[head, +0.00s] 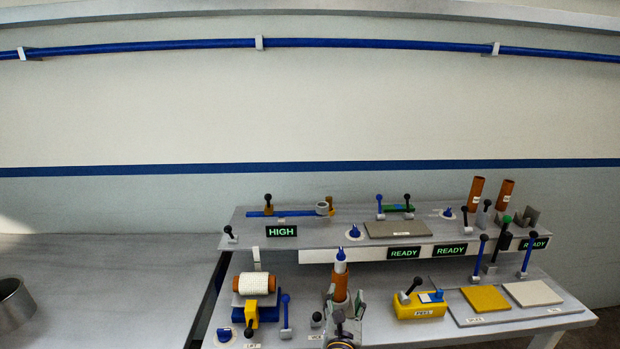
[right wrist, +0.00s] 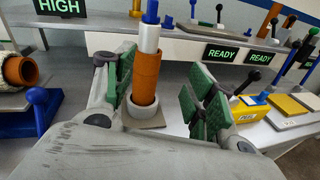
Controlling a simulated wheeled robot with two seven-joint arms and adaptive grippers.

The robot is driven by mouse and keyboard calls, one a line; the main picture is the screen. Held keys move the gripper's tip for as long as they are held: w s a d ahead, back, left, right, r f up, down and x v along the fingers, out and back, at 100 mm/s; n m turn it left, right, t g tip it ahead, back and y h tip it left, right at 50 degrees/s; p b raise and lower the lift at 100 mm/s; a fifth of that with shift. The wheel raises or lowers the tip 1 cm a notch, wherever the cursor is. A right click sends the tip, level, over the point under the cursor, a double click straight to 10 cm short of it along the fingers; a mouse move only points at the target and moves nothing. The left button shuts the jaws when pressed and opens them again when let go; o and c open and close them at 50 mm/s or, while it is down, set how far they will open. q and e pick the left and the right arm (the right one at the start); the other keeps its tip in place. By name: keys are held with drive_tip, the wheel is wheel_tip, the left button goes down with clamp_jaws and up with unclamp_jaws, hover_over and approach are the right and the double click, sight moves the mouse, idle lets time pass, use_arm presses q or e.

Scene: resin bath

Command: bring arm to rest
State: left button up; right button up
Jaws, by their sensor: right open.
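My right gripper (head: 343,318) is at the front middle of the bench in the head view. In the right wrist view its green-padded fingers (right wrist: 165,88) are spread open. An orange tube (right wrist: 145,76) shows upright between the fingers, its foot in a grey ring (right wrist: 141,112) on a small plate. A white piece with a blue tip (right wrist: 150,36) rises from the tube's top. The tube also shows in the head view (head: 340,284), its lower part hidden by my gripper. Gaps show at the right finger; I cannot tell whether the left finger touches the tube. My left gripper is out of view.
A blue stand (head: 247,312) with a white roll (head: 253,284) is left of the gripper. A yellow box (head: 420,306) with a black lever is at right, beside yellow and white plates. A raised shelf (head: 320,240) with levers runs behind. The left table (head: 110,285) is mostly clear.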

drive_tip(key=s+d+f+m+g, duration=0.7)
drive_tip(key=s+d+f+m, duration=0.25)
drive_tip(key=m, duration=0.55)
drive_tip(key=s+d+f+m+g+y, duration=0.1)
drive_tip(key=s+m+g+y, duration=0.15)
drive_tip(key=s+m, duration=0.55)
drive_tip(key=s+d+f+m+g+y, duration=0.1)
drive_tip(key=s+d+f+m+g, duration=0.1)
drive_tip(key=s+m+g, duration=0.4)
drive_tip(key=s+f+m, duration=0.1)
drive_tip(key=s+f, duration=0.1)
drive_tip(key=f, duration=1.5)
drive_tip(key=s+f, duration=0.3)
drive_tip(key=f, duration=1.4)
drive_tip(key=s+d+f, duration=0.2)
drive_tip(key=s+f, duration=0.7)
drive_tip(key=s, duration=0.2)
drive_tip(key=s+d+f, duration=0.2)
drive_tip(key=s+f, duration=0.7)
drive_tip(key=s, duration=0.1)
drive_tip(key=shift+s+f, duration=0.35)
